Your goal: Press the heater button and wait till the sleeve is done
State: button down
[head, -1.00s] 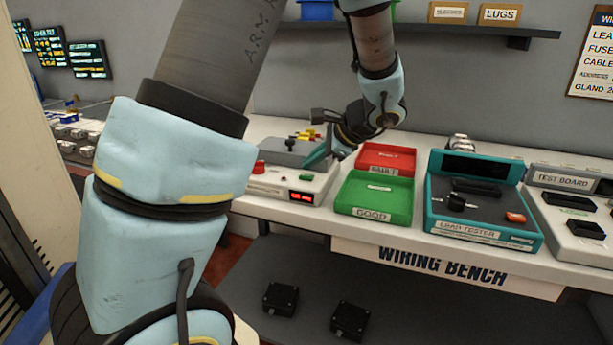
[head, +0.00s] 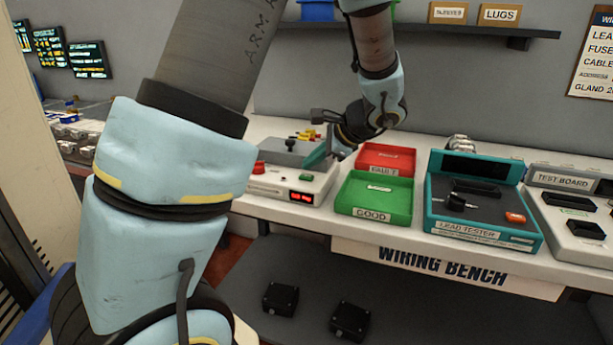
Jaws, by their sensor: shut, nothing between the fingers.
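The heater appears to be the white box (head: 270,187) at the left end of the bench, partly hidden by my arm. It has a grey top block with a dark knob (head: 291,144), a red button (head: 258,167), a green button (head: 306,177) and a lit red display (head: 301,197) too small to read. I cannot make out a sleeve. My gripper (head: 322,157) is shut and empty, above the box's right rear side, behind the green button and apart from it.
A red FAULT tray (head: 408,160) and a green GOOD tray (head: 404,203) stand right of the heater. Farther right are the teal lead tester (head: 436,214) and the test board (head: 565,180). Yellow and red parts (head: 309,134) lie behind the heater. A shelf (head: 450,30) hangs above.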

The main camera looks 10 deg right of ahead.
aim_at(311, 176)
jog(key=shift+f, duration=0.1)
dwell(0.3)
jog(key=shift+f+b, duration=0.3)
jog(key=shift+f+b, duration=0.35)
jog(key=shift+f, duration=0.1)
dwell(0.6)
jog(key=shift+r, duration=0.1)
jog(key=shift+r+p, duration=0.65)
jog(key=shift+r, duration=0.15)
jog(key=shift+r, duration=0.1)
notch_tip(311, 176, up, 5)
jog(key=p, duration=0.4)
dwell(0.6)
